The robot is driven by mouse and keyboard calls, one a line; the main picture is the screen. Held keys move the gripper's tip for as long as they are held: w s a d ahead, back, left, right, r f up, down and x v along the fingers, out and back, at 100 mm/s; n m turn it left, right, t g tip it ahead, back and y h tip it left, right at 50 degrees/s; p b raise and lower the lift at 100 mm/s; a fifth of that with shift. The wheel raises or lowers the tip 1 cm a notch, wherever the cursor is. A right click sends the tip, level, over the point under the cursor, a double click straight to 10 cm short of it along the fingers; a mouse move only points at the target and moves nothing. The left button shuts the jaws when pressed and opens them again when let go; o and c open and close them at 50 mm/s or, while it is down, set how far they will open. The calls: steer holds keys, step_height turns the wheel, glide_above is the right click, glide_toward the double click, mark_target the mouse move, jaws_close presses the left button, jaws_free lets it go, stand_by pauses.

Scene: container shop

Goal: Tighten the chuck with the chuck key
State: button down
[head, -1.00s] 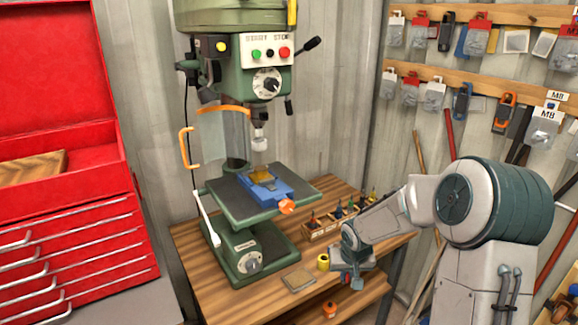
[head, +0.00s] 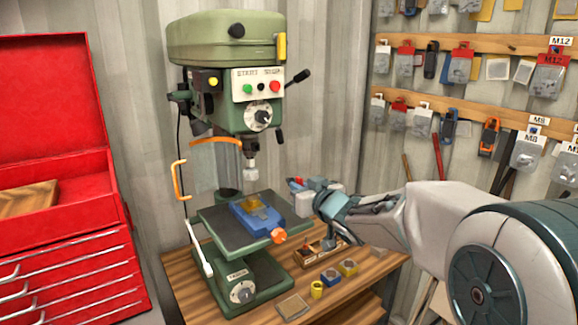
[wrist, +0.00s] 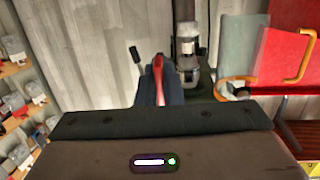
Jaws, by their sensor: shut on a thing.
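The drill press chuck (head: 250,168) hangs below the green drill head, above the table. It also shows in the wrist view (wrist: 187,45), right of the picture's middle. My gripper (head: 304,188) is raised to the right of the drill table, lower than the chuck and apart from it. It is shut on a small red-tipped thing, which I take to be the chuck key (wrist: 158,80); it stands between the fingers in the wrist view. Most of the key is hidden by my gripper, and its tip is too small to make out.
A blue vise (head: 243,217) with a yellowish piece sits on the drill table (head: 222,232). The orange-edged guard (head: 181,180) is left of the chuck. A wooden bit holder (head: 310,256) and small yellow and blue items lie on the bench. A red toolbox (head: 60,230) stands at left.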

step_height(320, 180, up, 6)
steer(key=s+a+n+y, duration=0.1)
steer(key=s+a+y, duration=0.2)
steer(key=x, duration=0.8)
steer(key=shift+w+d+r+b, duration=0.2)
steer(key=shift+d+b, duration=0.15)
steer(key=shift+b, duration=0.05)
steer(key=shift+p+x, duration=0.3)
steer(key=shift+x, duration=0.65)
stand_by(1.8)
steer(key=shift+p, duration=0.55)
steer(key=shift+m+p, duration=0.95)
steer(key=shift+m, duration=0.35)
